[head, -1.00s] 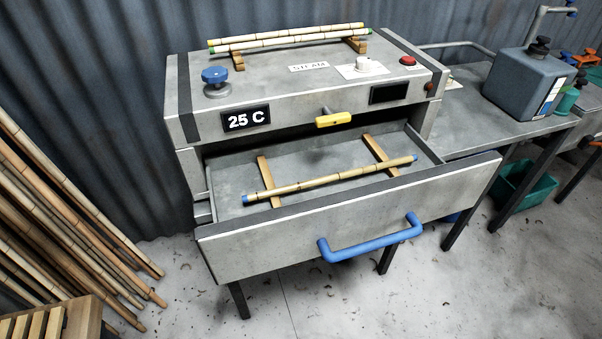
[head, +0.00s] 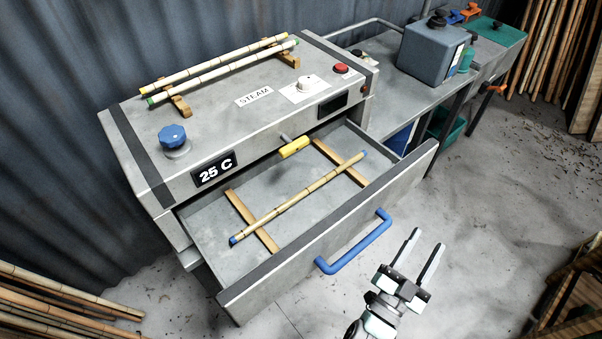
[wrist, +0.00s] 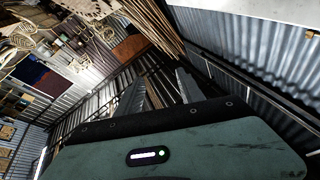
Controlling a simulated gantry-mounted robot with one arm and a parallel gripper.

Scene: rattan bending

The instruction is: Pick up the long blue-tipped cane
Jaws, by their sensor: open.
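The long blue-tipped cane (head: 298,198) lies in the open drawer (head: 335,237) of the steam box, resting across two wooden supports (head: 252,220). Both of its blue ends show. My gripper (head: 430,250) is in front of the drawer, to the right of its blue handle (head: 355,243). Its two fingers are apart, with nothing between them, and it is clear of the cane. In the wrist view the fingers (wrist: 160,85) point toward the corrugated walls, and the cane does not show.
Two more canes (head: 215,68), with yellow and green tips, lie on the steam box top (head: 225,105). A yellow handle (head: 294,147) juts out above the drawer. A grey canister (head: 430,50) stands on the side table. The floor in front is clear.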

